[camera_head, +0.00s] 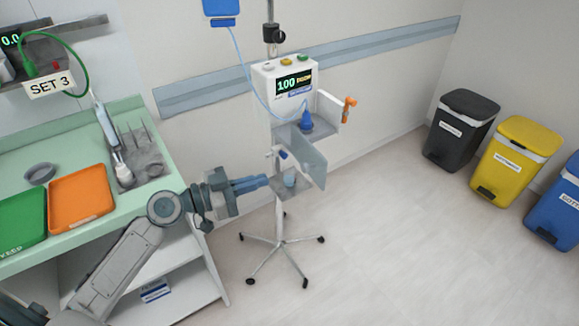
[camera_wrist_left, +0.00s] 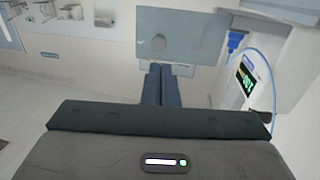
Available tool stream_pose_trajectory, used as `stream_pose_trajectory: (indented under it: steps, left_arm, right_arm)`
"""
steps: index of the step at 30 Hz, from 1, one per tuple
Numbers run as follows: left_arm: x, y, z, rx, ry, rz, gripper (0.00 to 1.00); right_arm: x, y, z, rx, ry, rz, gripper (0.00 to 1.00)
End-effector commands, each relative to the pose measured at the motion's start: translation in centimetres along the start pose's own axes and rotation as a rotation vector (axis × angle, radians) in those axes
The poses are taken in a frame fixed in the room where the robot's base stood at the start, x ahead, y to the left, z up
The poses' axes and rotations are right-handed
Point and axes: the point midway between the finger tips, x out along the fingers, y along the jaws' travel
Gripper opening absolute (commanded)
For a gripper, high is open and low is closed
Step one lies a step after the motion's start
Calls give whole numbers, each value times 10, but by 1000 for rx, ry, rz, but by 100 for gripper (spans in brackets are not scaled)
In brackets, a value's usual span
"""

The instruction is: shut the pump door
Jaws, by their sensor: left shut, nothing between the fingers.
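The white pump (camera_head: 262,88) is on a pole stand and has a lit display reading 100. Its front bay is open, with a blue part (camera_head: 306,121) inside. The translucent grey door panel (camera_head: 310,161) hangs open below the bay. In the left wrist view the door (camera_wrist_left: 190,30) lies just beyond the fingertips, with a round grey spot on it. My left gripper (camera_head: 266,182) is shut and empty, left of the door and low beside the pole. Its fingers also show in the left wrist view (camera_wrist_left: 162,72). I cannot tell whether they touch the door. My right gripper is not in view.
An orange part (camera_head: 348,108) sticks out at the pump's right. The green counter (camera_head: 150,190) stands left. Several bins stand far right, with clear floor between.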

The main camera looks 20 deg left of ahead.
Motion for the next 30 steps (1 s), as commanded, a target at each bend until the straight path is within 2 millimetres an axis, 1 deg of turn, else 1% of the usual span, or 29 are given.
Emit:
stream_pose_trajectory:
  steps: [1,5,15,18,24,30]
  left_arm:
    - [6,0,-4,-2,5,-2,0]
    - [20,0,-4,-3,4,0,0]
    - [61,0,-4,-5,4,0,0]
    - [71,0,-4,-2,2,0,0]
    - [81,0,-2,-1,1,0,0]
    - [83,0,0,0,0,0,0]
  right_arm:
    - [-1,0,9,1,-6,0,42]
    - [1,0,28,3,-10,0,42]
    - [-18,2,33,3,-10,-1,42]
    - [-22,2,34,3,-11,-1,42]
    - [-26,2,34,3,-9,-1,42]
    - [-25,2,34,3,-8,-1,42]
